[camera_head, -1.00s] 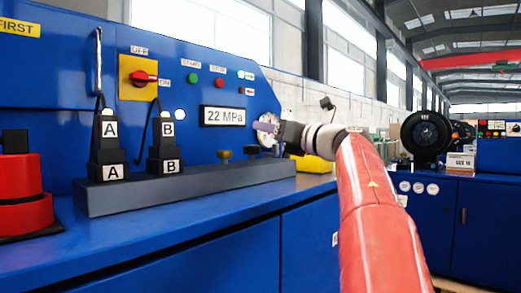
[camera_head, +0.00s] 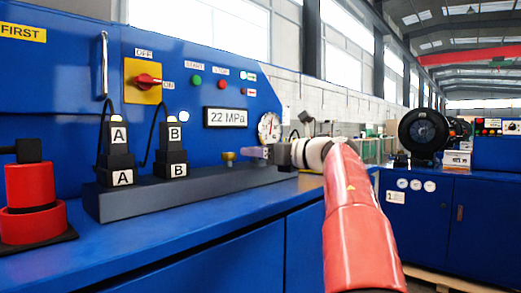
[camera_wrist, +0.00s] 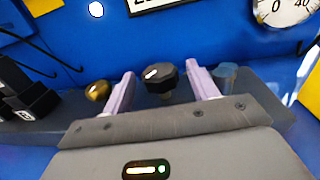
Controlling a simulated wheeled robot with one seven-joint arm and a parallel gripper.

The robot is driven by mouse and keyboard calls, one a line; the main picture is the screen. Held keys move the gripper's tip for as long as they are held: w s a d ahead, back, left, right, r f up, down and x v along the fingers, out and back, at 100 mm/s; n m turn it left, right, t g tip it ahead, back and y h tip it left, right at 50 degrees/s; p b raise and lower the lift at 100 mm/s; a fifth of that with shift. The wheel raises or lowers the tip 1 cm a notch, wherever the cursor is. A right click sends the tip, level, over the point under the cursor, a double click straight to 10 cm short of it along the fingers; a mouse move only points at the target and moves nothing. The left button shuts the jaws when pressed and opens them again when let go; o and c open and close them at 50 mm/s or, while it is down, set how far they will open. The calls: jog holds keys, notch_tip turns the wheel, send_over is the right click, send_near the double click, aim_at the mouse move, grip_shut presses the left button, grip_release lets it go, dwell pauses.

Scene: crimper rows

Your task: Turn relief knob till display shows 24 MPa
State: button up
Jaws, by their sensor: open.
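The display (camera_head: 226,117) on the blue panel reads 22 MPa; its lower edge also shows in the wrist view (camera_wrist: 150,3). A black faceted knob (camera_wrist: 160,77) with a white mark sits between my fingertips in the wrist view. No label on it is readable. My gripper (camera_head: 259,152) is open, with its pale purple fingers on either side of the black knob; I cannot tell whether they touch it. In the head view the black knob is hidden by my gripper. A round gauge (camera_head: 269,127) is above my gripper.
A brass knob (camera_wrist: 98,90) is left of my fingers, and a blue-grey knob (camera_wrist: 225,75) is close by the right finger. A grey ledge (camera_head: 140,202) carries blocks marked A and B. A red switch (camera_head: 147,80) is higher up.

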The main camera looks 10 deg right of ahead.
jog(key=c, duration=1)
jog(key=shift+s+a+f+m+t+h+b, duration=0.1)
jog(key=shift+a+f+m+t+h+b, duration=0.1)
jog(key=shift+m+t+h+b, duration=0.65)
jog(key=shift+r+m+t+h+b, duration=0.15)
jog(key=shift+m+t+h+b, duration=0.4)
jog(key=shift+h, duration=0.6)
jog(key=o, duration=1)
jog(key=shift+s, duration=0.1)
